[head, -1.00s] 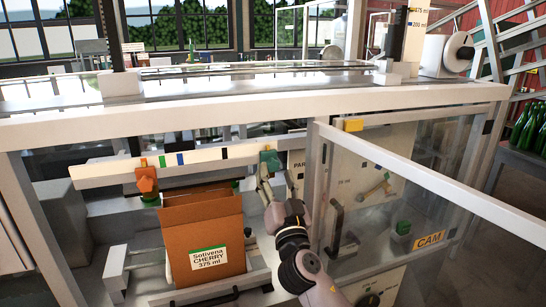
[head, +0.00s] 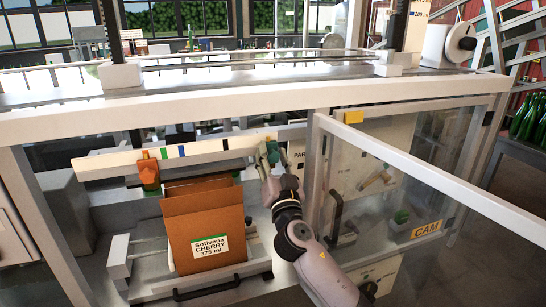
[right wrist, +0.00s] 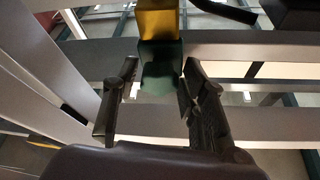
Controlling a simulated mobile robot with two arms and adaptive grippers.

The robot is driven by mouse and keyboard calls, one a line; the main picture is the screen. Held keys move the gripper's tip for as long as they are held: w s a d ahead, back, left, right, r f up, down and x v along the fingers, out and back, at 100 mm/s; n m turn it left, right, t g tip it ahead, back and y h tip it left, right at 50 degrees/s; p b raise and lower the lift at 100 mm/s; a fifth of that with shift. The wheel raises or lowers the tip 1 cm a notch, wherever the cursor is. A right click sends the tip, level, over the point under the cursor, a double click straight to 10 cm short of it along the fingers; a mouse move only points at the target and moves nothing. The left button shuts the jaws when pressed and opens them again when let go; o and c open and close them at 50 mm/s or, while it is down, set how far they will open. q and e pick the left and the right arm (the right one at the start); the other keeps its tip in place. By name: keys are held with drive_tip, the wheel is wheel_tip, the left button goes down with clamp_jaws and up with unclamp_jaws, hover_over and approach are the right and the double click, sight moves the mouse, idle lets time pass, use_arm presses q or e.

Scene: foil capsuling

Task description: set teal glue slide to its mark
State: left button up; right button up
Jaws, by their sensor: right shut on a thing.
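The teal glue slide (head: 272,152) sits on the pale rail (head: 112,164), towards its right part. My right gripper (head: 271,158) reaches up from below and is shut on it. In the right wrist view the dark fingers stand on both sides of the teal slide (right wrist: 160,82), with a yellow part above it. An orange slide (head: 148,171) sits further left on the rail. The rail face bears a green mark (head: 164,153), a blue mark (head: 181,151) and a black mark (head: 225,144), all left of the teal slide. My left gripper is out of view.
A brown carton (head: 205,225) labelled Sotivena Cherry stands below the rail, left of my right arm. A clear door with a white frame (head: 420,178) and a dark handle (head: 336,218) stands close on the right. A white machine beam (head: 250,101) crosses above the rail.

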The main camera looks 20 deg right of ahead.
drive_tip(key=shift+d, duration=0.1)
clamp_jaws()
drive_tip(key=a+b, duration=0.2)
drive_tip(key=a, duration=0.1)
drive_tip(key=a+b, duration=0.5)
drive_tip(key=a, duration=0.2)
drive_tip(key=shift+s+f+b, duration=0.2)
drive_tip(key=shift+f+b, duration=0.05)
drive_tip(key=shift+b, duration=0.05)
drive_tip(key=shift+a+r, duration=0.25)
drive_tip(key=shift+a, duration=0.15)
drive_tip(key=o, duration=0.6)
unclamp_jaws()
